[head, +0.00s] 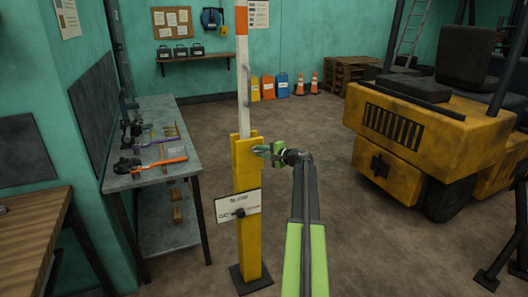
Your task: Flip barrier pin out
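The barrier is a yellow post (247,240) on a dark base plate, with a white and orange boom (243,95) standing upright above it. A white sign plate (250,204) with small lettering is on the post's front. A dark knob or pin (239,212) shows on this plate; I cannot tell for sure that it is the barrier pin. My gripper (262,150) is at the post's upper right, above the plate and apart from the dark knob. Its fingers are small here, and their opening and any contact with the post are unclear.
A grey workbench (150,178) with tools stands left of the post, and a wooden table (30,225) is at the lower left. A yellow forklift (410,135) stands at the right. Jerrycans (268,88) and cones (314,83) are at the back. The middle floor is clear.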

